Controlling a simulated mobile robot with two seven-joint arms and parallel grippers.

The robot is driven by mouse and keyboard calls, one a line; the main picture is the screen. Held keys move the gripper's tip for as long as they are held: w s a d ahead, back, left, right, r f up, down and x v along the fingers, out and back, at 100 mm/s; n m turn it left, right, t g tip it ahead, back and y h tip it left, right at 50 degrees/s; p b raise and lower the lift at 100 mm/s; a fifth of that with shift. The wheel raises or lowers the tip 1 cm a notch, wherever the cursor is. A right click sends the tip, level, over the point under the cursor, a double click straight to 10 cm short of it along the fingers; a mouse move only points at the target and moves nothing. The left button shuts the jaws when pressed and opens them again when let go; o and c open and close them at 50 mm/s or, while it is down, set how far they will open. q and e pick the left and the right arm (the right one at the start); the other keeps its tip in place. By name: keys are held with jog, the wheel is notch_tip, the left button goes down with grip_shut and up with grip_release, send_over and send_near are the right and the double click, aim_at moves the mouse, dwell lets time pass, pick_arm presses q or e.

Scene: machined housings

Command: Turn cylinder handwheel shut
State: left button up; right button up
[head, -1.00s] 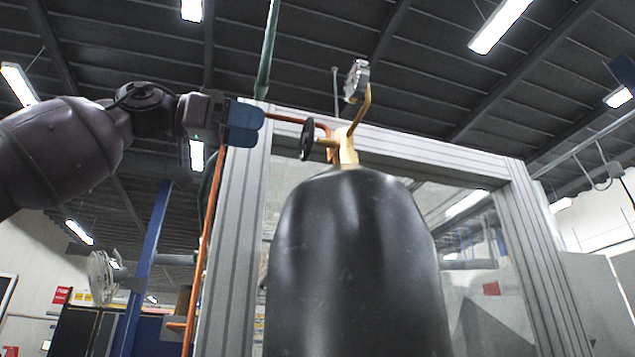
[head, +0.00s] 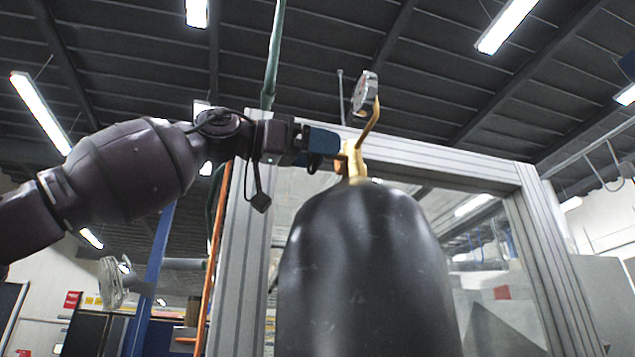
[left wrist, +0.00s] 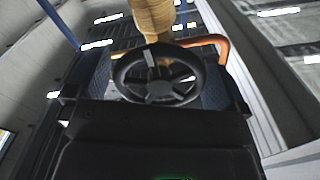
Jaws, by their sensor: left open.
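A large dark gas cylinder (head: 365,270) stands upright in the head view, with a brass valve (head: 352,162) on top. The black handwheel (left wrist: 158,76) shows in the left wrist view, spoked, in front of the brass valve body (left wrist: 153,18). In the head view the wheel is mostly hidden behind my left gripper (head: 322,150). The gripper's blue fingers are open, one on each side of the wheel in the left wrist view. I cannot tell whether they touch its rim. My right gripper is not in view.
A gauge (head: 365,92) rises on a bent brass tube above the valve. An orange hose (left wrist: 212,42) runs beside the wheel. A grey metal frame (head: 440,158) stands behind the cylinder. A green pipe (head: 272,60) hangs behind my left arm.

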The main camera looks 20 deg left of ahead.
pick_arm(q)
jog(key=shift+c, duration=0.3)
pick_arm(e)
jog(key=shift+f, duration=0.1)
pick_arm(q)
jog(key=c, duration=0.7)
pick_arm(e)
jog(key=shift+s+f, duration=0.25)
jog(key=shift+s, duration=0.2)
